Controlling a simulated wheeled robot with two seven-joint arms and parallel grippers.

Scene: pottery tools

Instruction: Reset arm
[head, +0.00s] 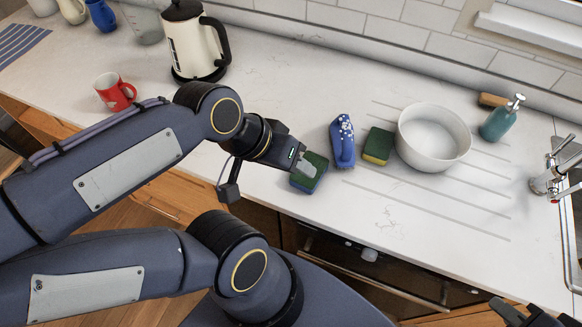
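My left arm comes in from the left over the counter. Its gripper (304,169) is at a green and blue sponge (309,183) near the counter's front edge. It overlaps the sponge in the picture, and I cannot tell whether it touches it. Its fingers are mostly hidden, so how far they are apart does not show. My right gripper (526,312) shows at the bottom right edge, cut off by the frame. Its two dark fingers stand apart with nothing visible between them.
A blue brush (343,142), a green and yellow sponge (378,146), a white bowl (433,138) and a teal soap bottle (497,122) stand to the right. A tap (549,180) is at the right edge. A kettle (195,42) and red mug (114,92) stand behind my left arm.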

